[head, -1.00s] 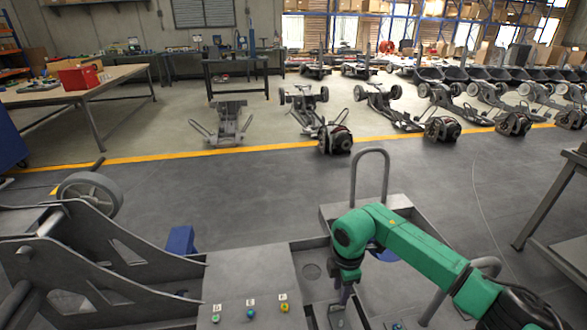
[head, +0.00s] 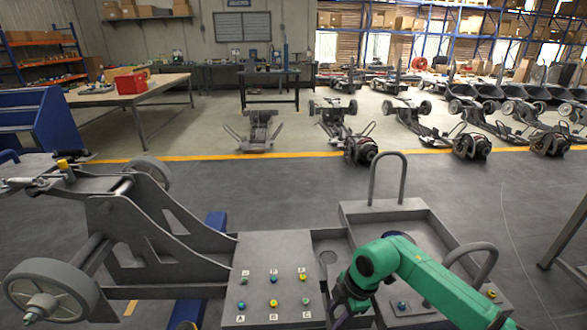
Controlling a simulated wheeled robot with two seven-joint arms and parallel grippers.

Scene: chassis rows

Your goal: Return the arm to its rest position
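My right arm (head: 420,280) is green and comes in from the lower right in the head view. It bends down over the grey tray (head: 375,212) beside the button panel. My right gripper is dark and low at the bottom edge, mostly hidden by the green wrist; its fingers cannot be made out. My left arm and gripper are not in the picture. The grey panel (head: 258,255) carries several small coloured knobs in two rows, with letter labels.
A grey chassis with wheels (head: 125,225) stands at the left, over blue supports (head: 185,312). A metal table edge (head: 570,235) is at the right. Beyond a yellow floor line (head: 210,157) are rows of chassis. A wooden table with a red box (head: 131,83) is at the back left.

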